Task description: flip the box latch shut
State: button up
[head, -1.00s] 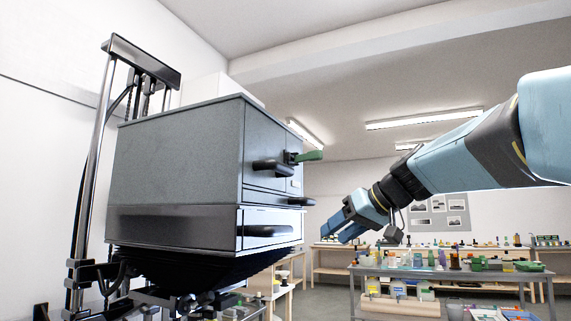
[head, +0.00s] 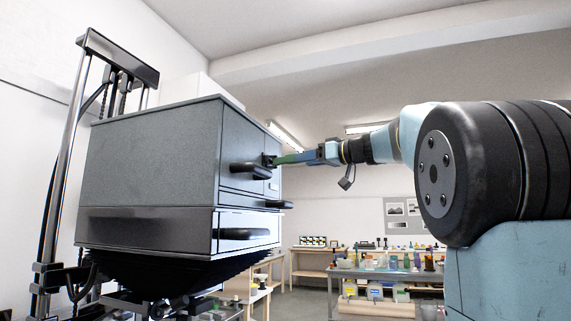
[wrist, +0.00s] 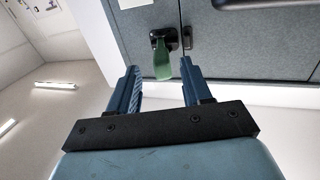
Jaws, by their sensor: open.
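The grey enlarger box (head: 150,155) hangs on its column, its front face toward the right. The box latch has a green lever (head: 287,159) that sticks out from the front, and in the wrist view the green lever (wrist: 161,58) hangs from a black mount (wrist: 170,38). My gripper (head: 308,157) is level with the lever in the head view. In the wrist view my gripper (wrist: 158,75) is open, with one finger on each side of the lever's free end. I cannot tell whether either finger touches it.
A black handle (head: 250,170) juts from the box near the latch, and another dark handle (wrist: 262,3) shows in the wrist view. A lower drawer-like part (head: 245,235) has its own handle. Benches with bottles (head: 385,262) stand well behind.

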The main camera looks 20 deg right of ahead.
aim_at(287, 162)
jog(key=x, duration=0.7)
jog(key=shift+w+a, duration=0.2)
jog(key=shift+w, duration=0.05)
jog(key=shift+c, duration=0.2)
grip_shut()
jog(key=shift+s+a, duration=0.1)
jog(key=shift+a, duration=0.1)
